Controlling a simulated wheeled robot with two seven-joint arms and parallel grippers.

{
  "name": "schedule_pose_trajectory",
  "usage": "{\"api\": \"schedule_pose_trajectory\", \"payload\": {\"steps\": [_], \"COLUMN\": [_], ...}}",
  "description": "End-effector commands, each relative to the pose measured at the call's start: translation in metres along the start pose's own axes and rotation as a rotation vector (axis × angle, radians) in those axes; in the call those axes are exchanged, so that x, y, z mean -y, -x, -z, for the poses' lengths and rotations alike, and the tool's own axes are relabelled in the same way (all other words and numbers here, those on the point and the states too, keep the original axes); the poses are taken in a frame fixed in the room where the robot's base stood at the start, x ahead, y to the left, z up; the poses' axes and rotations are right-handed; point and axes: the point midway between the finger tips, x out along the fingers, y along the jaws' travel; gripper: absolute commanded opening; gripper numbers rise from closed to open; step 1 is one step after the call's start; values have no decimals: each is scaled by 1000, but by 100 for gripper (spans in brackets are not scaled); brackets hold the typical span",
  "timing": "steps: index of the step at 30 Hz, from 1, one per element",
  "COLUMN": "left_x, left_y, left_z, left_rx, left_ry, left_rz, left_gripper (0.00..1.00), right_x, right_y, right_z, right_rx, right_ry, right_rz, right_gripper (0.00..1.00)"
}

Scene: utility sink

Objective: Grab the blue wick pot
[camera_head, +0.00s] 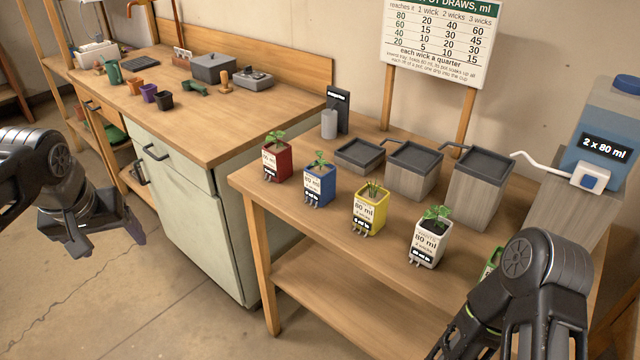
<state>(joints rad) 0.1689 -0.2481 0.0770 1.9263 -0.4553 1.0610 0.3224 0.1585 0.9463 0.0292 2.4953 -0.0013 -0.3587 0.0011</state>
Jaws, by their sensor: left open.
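The blue wick pot (319,186) stands upright on the wooden bench (408,262), with a small green plant in it and a white label on its front. It is between a red pot (277,161) on its left and a yellow pot (369,210) on its right. My left gripper (112,240) is open and empty over the floor at the left, well apart from the blue pot. My right arm comes in at the lower right; its gripper's fingertips are not visible.
A white pot (430,240) stands farther right, close to my right arm. Grey bins (414,168) stand behind the pots, with a blue-capped water container (602,130) at right. A cabinet counter (205,130) with small pots and tools is at left. Floor is open in front.

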Motion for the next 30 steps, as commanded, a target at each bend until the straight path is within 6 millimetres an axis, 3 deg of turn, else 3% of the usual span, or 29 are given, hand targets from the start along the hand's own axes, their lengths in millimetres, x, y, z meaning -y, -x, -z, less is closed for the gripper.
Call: {"api": "schedule_pose_trajectory", "payload": {"steps": [7, 10, 14, 17, 20, 23, 24, 27, 30], "left_x": [0, -7, -34, -72, -119, -164, -179, -204, -215], "left_y": [-1, -11, -53, -109, -176, -239, -260, -300, -320], "left_z": [0, -2, -9, -29, -71, -135, -166, -245, -316], "left_rx": [1, 11, 47, 96, 159, 230, 259, 322, 370], "left_ry": [-1, -13, -57, -106, -146, -164, -162, -147, -128], "left_rz": [-1, -12, -62, -135, -229, -321, -351, -402, -418], "left_gripper": [76, 76, 76, 76, 76, 76, 76, 76, 76], "right_x": [0, 0, 0, 0, 0, 0, 0, 0, 0], "right_y": [0, 0, 0, 0, 0, 0, 0, 0, 0], "right_z": [0, 0, 0, 0, 0, 0, 0, 0, 0], "right_rx": [0, 0, 0, 0, 0, 0, 0, 0, 0], "right_ry": [0, 0, 0, 0, 0, 0, 0, 0, 0], "right_rz": [0, 0, 0, 0, 0, 0, 0, 0, 0], "right_gripper": [0, 0, 0, 0, 0, 0, 0, 0, 0]}}
